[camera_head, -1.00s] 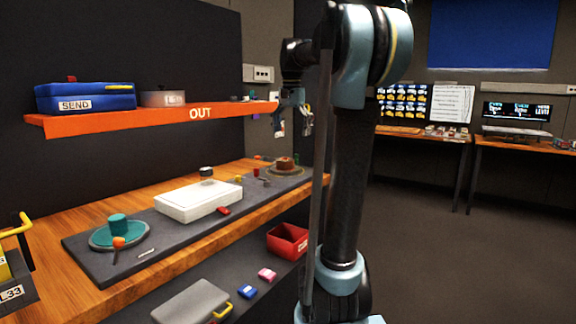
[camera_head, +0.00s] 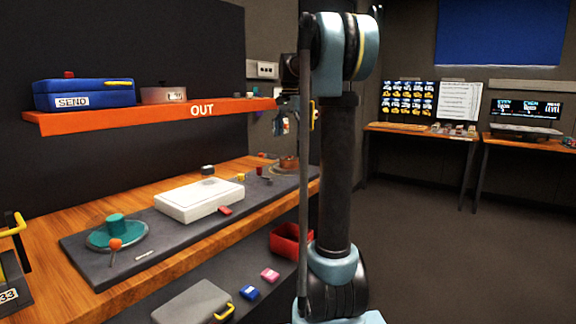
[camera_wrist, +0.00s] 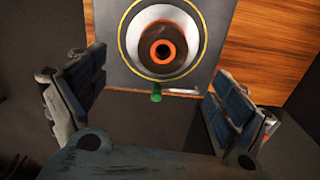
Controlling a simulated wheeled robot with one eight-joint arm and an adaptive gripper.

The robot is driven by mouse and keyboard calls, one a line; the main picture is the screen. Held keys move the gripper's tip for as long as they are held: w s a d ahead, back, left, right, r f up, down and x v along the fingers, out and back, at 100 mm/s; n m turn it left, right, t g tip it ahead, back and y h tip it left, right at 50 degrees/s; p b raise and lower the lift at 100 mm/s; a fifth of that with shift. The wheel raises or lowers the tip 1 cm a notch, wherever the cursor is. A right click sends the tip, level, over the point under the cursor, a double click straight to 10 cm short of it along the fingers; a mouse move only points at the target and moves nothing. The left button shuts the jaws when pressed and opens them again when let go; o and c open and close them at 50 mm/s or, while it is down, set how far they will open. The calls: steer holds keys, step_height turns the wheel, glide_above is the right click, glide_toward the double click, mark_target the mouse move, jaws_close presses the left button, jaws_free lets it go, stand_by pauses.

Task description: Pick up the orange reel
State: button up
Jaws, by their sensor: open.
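The orange reel (camera_wrist: 163,48) looks dark brown with an orange ring around its centre hole. It sits on a round white plate (camera_wrist: 129,43) with a yellow rim line, on the dark mat. In the head view the reel (camera_head: 289,163) stands at the far end of the bench, partly beside my arm. My gripper (camera_wrist: 155,95) is open and empty, with one finger on each side of the wrist view. The reel lies beyond the fingertips, near the top centre. In the head view my gripper (camera_head: 284,125) hangs above the bench's far end, partly hidden.
A green peg (camera_wrist: 156,97) and a pale rod (camera_wrist: 184,91) lie near the plate's edge. A white box (camera_head: 199,199) and a teal reel (camera_head: 117,225) stand on the bench. The orange OUT shelf (camera_head: 150,118) overhangs it. A red bin (camera_head: 288,243) is below.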

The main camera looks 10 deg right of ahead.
mark_target(289, 156)
step_height(289, 156, down, 4)
steer(key=shift+r, duration=0.15)
steer(key=shift+w+a+f, duration=0.1)
steer(key=shift+w+f, duration=0.05)
steer(key=shift+f, duration=1.2)
steer(key=shift+w+f, duration=0.1)
steer(key=shift+f, duration=1.2)
steer(key=c, duration=1.2)
